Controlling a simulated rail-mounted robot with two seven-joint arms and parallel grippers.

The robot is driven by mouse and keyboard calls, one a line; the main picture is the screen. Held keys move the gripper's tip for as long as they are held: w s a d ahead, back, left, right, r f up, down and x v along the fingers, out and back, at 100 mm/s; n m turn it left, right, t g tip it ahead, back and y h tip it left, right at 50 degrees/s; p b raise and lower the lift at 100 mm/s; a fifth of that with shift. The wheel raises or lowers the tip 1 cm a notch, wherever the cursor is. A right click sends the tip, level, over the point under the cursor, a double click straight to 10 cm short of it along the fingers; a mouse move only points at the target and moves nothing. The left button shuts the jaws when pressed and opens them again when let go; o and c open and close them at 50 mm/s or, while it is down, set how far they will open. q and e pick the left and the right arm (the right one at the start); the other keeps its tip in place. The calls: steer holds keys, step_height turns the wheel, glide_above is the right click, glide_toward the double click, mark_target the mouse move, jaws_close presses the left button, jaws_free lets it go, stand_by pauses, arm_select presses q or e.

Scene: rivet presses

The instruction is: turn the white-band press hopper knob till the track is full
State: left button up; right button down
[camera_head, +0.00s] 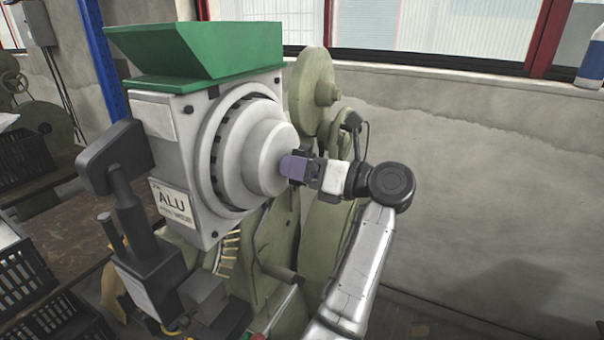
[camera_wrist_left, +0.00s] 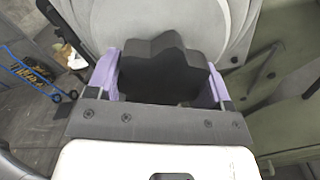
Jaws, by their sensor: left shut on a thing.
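The press hopper (camera_head: 200,50) is green and sits on a grey housing with an "ALU" label (camera_head: 173,204). A round grey drum (camera_head: 262,150) faces right on the housing. In the left wrist view, the dark lobed knob (camera_wrist_left: 165,70) stands in front of the drum, between the purple fingers of my left gripper (camera_wrist_left: 163,85), which is shut on it. In the head view, my left gripper (camera_head: 293,166) is at the drum's centre and hides the knob. Several brass-coloured rivets line the track (camera_head: 229,250) below the drum; how full it is cannot be told. My right gripper is not in view.
Green press bodies (camera_head: 316,85) stand behind my left gripper. Black crates (camera_head: 25,270) are on the left. Dark grey equipment (camera_head: 120,165) stands close to the housing's left. A bare wall (camera_head: 490,180) and open space lie to the right.

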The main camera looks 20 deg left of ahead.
arm_select(q)
steer(key=shift+n+b, duration=0.35)
steer(key=shift+n, duration=0.55)
steer(key=shift+n, duration=0.3)
steer(key=o, duration=0.9)
steer(key=shift+o, duration=0.2)
